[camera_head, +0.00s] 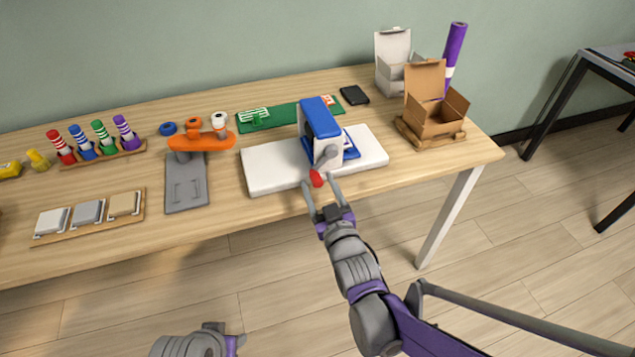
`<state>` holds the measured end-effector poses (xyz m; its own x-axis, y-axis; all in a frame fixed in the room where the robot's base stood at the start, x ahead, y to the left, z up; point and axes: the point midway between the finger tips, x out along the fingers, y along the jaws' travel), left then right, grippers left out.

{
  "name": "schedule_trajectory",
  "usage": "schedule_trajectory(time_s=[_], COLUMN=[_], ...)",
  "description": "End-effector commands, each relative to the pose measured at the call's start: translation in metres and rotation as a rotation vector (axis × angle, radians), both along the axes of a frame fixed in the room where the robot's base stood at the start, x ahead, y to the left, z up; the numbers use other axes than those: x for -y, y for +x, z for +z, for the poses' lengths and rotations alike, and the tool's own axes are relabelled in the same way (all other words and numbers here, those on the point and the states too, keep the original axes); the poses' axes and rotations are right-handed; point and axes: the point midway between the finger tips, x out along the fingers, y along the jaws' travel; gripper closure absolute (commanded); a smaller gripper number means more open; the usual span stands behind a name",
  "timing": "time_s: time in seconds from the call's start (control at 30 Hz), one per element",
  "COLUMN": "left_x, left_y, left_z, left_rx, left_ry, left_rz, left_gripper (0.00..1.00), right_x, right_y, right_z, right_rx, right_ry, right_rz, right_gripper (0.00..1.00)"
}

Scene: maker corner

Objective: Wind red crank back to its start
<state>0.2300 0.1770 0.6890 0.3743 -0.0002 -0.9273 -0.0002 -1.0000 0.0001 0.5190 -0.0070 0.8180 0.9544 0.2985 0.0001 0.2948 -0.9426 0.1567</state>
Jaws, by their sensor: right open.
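The red crank knob (317,178) sits at the end of a grey crank arm (327,157) on the front of a blue and white machine (322,128). The machine stands on a white base board (270,168) near the table's front edge. My right gripper (321,184) is open, with its two fingers reaching up on either side of the red knob. I cannot tell whether the fingers touch the knob. A part of my left arm (195,343) shows at the bottom edge; its fingers are not visible.
An orange tool on a grey stand (186,190) is left of the board. A green mat (270,117) lies behind. An open cardboard box (436,118) stands at the right. Striped markers (103,140) and a tray of pads (88,216) are at the left. The floor in front is clear.

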Motion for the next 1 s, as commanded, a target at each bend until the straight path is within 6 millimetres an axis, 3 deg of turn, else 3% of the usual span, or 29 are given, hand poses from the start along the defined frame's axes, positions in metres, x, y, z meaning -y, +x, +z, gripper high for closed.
schedule_trajectory(time_s=[0.17,0.47,0.8,1.0], left_x=[0.0,0.0,0.0,0.0], left_y=[0.0003,0.0003,0.0003,0.0003], left_z=[-0.0024,-0.0024,-0.0024,-0.0024], left_rx=[-0.001,-0.001,-0.001,-0.001], left_ry=[0.0,0.0,0.0,0.0], left_rz=[0.0,0.0,0.0,0.0], left_gripper=[0.5,0.5,0.5,0.5], right_x=[-0.0043,-0.0046,-0.0045,-0.0044], right_y=[0.0134,0.015,0.015,0.0152], right_z=[-0.0003,0.0001,0.0002,0.0005], right_rx=[0.0,-0.001,0.0,0.0], right_ry=[-0.001,0.0,0.0,0.0], right_rz=[0.0,0.0,0.0,-0.001], right_gripper=[0.38,0.38,0.99,1.0])
